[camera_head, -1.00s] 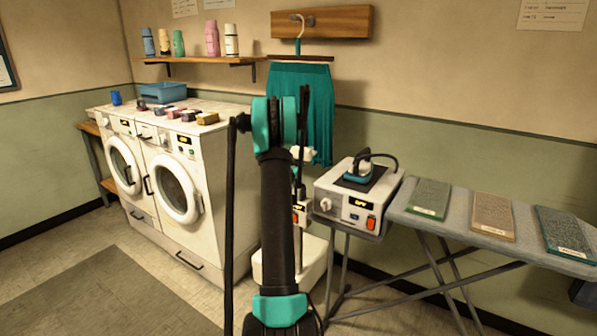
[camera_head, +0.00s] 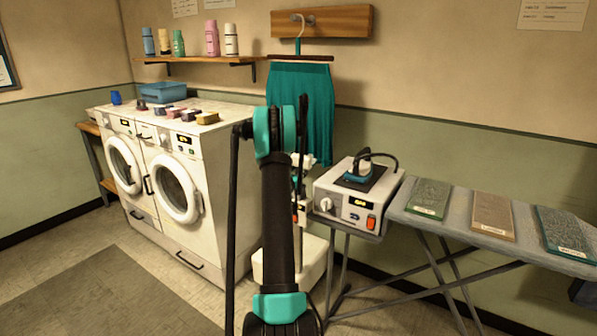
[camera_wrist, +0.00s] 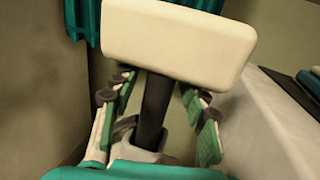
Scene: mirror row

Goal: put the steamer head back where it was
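The steamer head is a cream block (camera_wrist: 178,42) on a black handle (camera_wrist: 155,108) in the wrist view. In the head view, a small white part of it (camera_head: 304,159) shows just right of my arm, in front of the teal skirt. My gripper (camera_wrist: 160,105) has its green-padded fingers apart on either side of the handle, with visible gaps. The white steamer base (camera_head: 315,262) stands on the floor, partly behind my arm.
A teal skirt (camera_head: 318,95) hangs from a wooden wall rail (camera_head: 340,20). A white iron station (camera_head: 345,205) stands right of my arm, beside an ironing board (camera_head: 465,230) with several fabric samples. Two washing machines (camera_head: 215,165) stand left. Open floor lies front left.

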